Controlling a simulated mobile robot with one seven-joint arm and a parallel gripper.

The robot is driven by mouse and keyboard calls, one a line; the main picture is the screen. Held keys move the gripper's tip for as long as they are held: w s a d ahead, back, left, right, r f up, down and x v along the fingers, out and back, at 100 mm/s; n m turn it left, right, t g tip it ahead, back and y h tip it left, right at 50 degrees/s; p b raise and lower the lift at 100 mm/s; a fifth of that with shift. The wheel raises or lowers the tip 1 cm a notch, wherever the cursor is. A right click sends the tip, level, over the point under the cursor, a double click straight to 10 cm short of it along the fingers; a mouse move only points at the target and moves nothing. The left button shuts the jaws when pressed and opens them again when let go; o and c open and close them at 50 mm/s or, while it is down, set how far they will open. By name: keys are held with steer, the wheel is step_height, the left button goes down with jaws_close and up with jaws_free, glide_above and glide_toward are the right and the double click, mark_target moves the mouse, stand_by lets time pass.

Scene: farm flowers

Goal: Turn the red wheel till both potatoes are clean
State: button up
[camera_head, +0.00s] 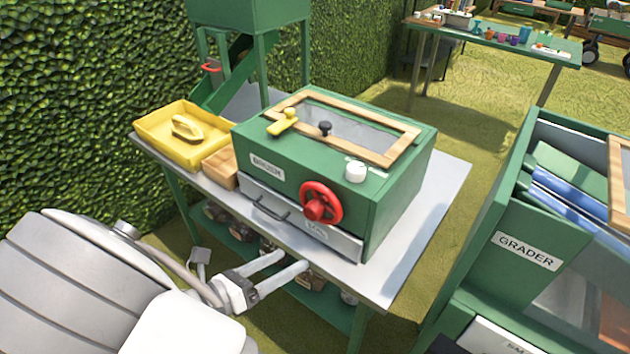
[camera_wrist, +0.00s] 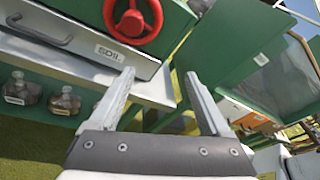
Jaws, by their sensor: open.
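The red wheel (camera_head: 321,203) is on the front of a green box (camera_head: 300,165), above a grey drawer (camera_head: 290,215) labelled SOIL. It also shows at the top of the wrist view (camera_wrist: 134,20). My gripper (camera_head: 289,262) is open and empty, in front of and below the wheel, apart from it. In the wrist view its two fingers (camera_wrist: 160,84) point up toward the drawer side, with the wheel beyond the left finger. The box lid has a wooden frame around a window (camera_head: 345,125). I cannot see any potatoes through it.
A yellow tray (camera_head: 150,128) with a yellow brush (camera_head: 186,127) and a wooden block (camera_head: 221,168) stand left of the box on the grey table (camera_head: 440,190). Jars (camera_wrist: 65,102) sit on the lower shelf. A green grader (camera_head: 490,255) stands at the right.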

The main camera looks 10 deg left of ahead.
steer(key=s+a+n+t+y, duration=0.2)
steer(key=a+n+t, duration=0.2)
steer(key=a, duration=0.1)
steer(key=n, duration=0.1)
glide_toward(309, 215)
steer(key=x, duration=0.9)
steer(key=shift+w+d+r+b, duration=0.1)
steer(key=shift+w+d+b, duration=0.1)
steer(key=shift+b, duration=0.2)
steer(key=shift+c, duration=0.3)
jaws_close()
